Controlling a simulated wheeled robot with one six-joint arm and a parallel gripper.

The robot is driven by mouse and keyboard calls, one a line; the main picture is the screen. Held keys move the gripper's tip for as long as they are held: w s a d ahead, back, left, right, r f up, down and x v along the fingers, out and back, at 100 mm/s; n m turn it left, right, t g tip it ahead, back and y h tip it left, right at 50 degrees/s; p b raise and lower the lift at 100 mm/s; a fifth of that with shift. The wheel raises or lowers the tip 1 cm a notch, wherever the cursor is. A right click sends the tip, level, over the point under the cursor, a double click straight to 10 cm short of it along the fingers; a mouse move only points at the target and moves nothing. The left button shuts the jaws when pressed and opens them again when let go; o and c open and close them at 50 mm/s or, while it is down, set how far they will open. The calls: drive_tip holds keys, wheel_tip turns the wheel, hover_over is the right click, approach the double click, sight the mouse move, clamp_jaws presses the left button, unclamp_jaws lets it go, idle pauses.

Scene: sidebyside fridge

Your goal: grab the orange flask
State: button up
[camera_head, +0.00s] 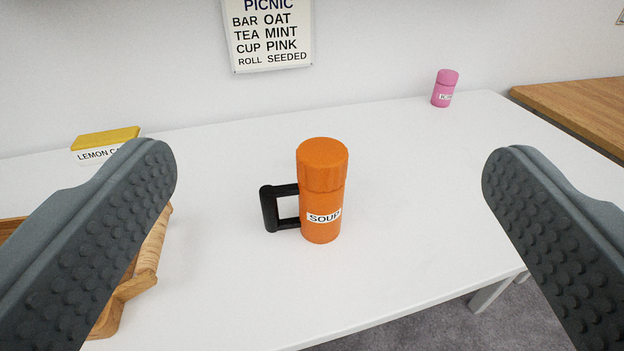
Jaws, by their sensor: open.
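The orange flask (322,190) stands upright on the white table (420,170). It has a ribbed lid, a black handle on its left side and a white label reading "SOUP". My gripper (328,170) is open, with one grey studded finger at the left and one at the right of the picture. The flask shows in the gap between the fingers, apart from both. It appears farther off than the fingertips. Nothing is held.
A wooden basket or tray (150,255) is partly hidden behind my left finger. A yellow-topped box labelled "LEMON" (105,142) stands behind it. A pink flask (445,88) stands at the back right. The table around the orange flask is clear; its front edge is near.

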idle(0.5)
drive_tip(key=n+g, duration=0.3)
drive_tip(key=g, duration=1.4)
hover_over(322, 150)
drive_tip(key=f, duration=0.2)
wheel_tip(322, 150, down, 17)
drive_tip(key=shift+f, duration=0.15)
drive_tip(key=shift+c, duration=0.2)
drive_tip(key=c, duration=1.7)
